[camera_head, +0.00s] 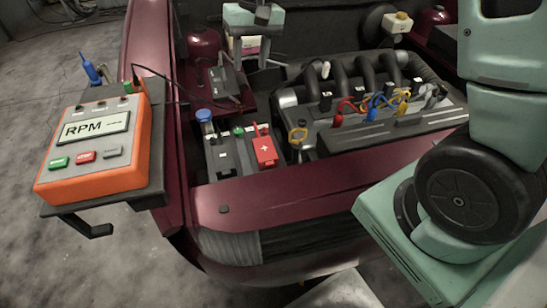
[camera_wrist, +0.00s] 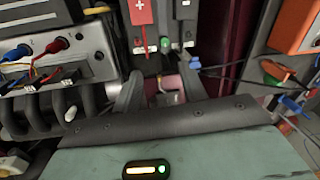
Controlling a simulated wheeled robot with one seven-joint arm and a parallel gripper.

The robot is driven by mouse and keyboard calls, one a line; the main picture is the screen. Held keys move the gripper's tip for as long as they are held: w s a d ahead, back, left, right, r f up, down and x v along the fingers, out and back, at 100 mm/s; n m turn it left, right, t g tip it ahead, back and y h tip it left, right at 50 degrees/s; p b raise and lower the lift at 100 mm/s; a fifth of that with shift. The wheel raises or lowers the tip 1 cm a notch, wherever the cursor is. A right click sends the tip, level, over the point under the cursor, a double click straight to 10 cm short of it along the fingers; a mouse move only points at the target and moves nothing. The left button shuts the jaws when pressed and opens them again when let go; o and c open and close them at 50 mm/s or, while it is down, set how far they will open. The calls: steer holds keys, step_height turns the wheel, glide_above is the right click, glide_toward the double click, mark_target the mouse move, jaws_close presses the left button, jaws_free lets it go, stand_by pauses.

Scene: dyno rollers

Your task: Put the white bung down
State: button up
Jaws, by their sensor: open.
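The white bung (camera_head: 325,70) stands upright on the dark engine pipes at the back of the bay. In the wrist view, what looks like the same bung (camera_wrist: 70,114) is on a dark pipe, left of my fingers and apart from them. My gripper (camera_wrist: 160,80) is open, its two dark fingers spread with nothing held between them.
A battery with a red clamp cover (camera_head: 264,150) sits front left of the engine. Coloured leads (camera_head: 380,102) plug into the grey engine cover. An orange RPM meter (camera_head: 97,145) rests on a side bracket at left. A dark red body rail (camera_head: 290,198) runs along the front.

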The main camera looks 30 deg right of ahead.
steer(key=s+a+r+n, duration=0.1)
steer(key=s+a+n, duration=0.1)
steer(key=s+a, duration=0.4)
steer(key=s+a+n, duration=0.3)
steer(key=s+a, duration=0.1)
steer(key=s, duration=0.4)
steer(key=s+f+n+h, duration=0.1)
steer(key=s+n, duration=0.2)
steer(key=s, duration=1.1)
steer(key=shift+a+f+n, duration=0.25)
steer(key=shift+n, duration=0.15)
step_height(320, 180, up, 2)
steer(key=shift+r+p, duration=0.2)
steer(key=shift+p, duration=1)
